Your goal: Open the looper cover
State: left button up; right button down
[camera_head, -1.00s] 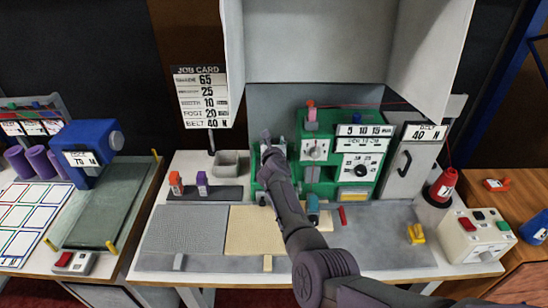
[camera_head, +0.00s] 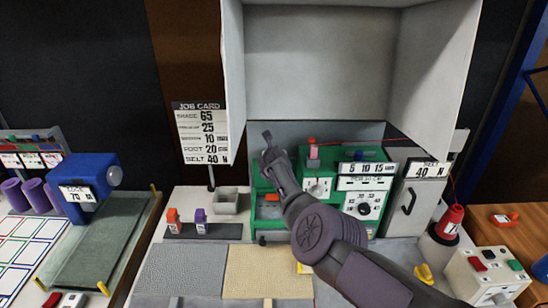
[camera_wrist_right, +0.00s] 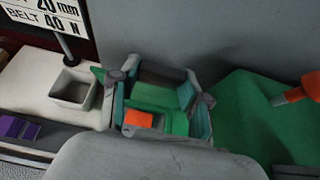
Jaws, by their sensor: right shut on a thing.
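The green machine (camera_head: 318,170) stands at the back of the bench. My right gripper (camera_head: 270,150) is above its left part, with the arm reaching in from the lower right. In the right wrist view my right gripper (camera_wrist_right: 162,88) has a finger on each side of a green flap, which seems to be the looper cover (camera_wrist_right: 155,96); it is shut on it. The cover looks raised. Below it an opening with an orange part (camera_wrist_right: 138,118) shows, also seen in the head view (camera_head: 271,198). The cover's hinge is hidden. My left gripper is out of view.
A grey square cup (camera_head: 226,203) and a dark rack (camera_head: 203,231) with orange and purple pieces stand left of the machine. A grey cabinet (camera_head: 408,205) and a red cone (camera_head: 450,218) stand right. A large pale hood (camera_head: 318,60) overhangs the back.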

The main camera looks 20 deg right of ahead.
jog(key=shift+w+d+r, duration=0.15)
jog(key=shift+w+r, duration=0.3)
dwell(0.3)
jog(key=c, duration=0.6)
grip_release()
jog(key=shift+o, duration=0.3)
jog(key=shift+s+f, duration=0.1)
jog(key=shift+f, duration=0.1)
jog(key=shift+a+r, duration=0.2)
jog(key=shift+r, duration=0.65)
notch_tip(320, 180, up, 8)
jog(key=shift+d+r, duration=0.15)
jog(key=shift+r, duration=0.05)
